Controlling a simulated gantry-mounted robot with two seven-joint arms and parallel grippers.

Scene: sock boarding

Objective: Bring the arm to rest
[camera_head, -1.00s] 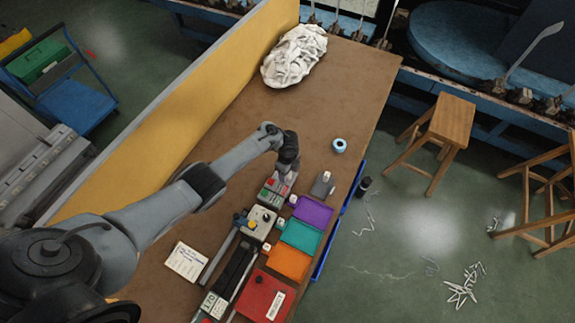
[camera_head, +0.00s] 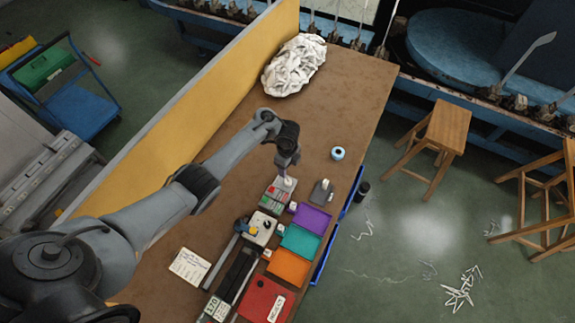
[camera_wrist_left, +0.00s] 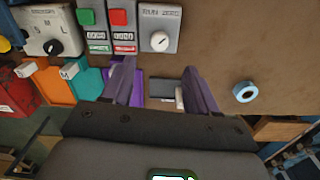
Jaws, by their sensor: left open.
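My left gripper (camera_head: 287,176) hangs over the brown table (camera_head: 345,100), above the far end of the row of control boxes. In the left wrist view its two purple fingers (camera_wrist_left: 160,85) are apart with nothing held between them. Below the fingers lie a control box with green and red buttons (camera_wrist_left: 105,25) and a box with a white knob (camera_wrist_left: 159,38). The left arm reaches in from the left over the table. My right gripper is in neither view.
Purple (camera_head: 311,218), teal (camera_head: 300,242), orange (camera_head: 289,267) and red (camera_head: 265,298) trays line the table's right edge. A blue tape roll (camera_head: 338,153) and a white cloth pile (camera_head: 294,64) lie farther back. A yellow partition (camera_head: 190,110) borders the left. The middle-back table is clear.

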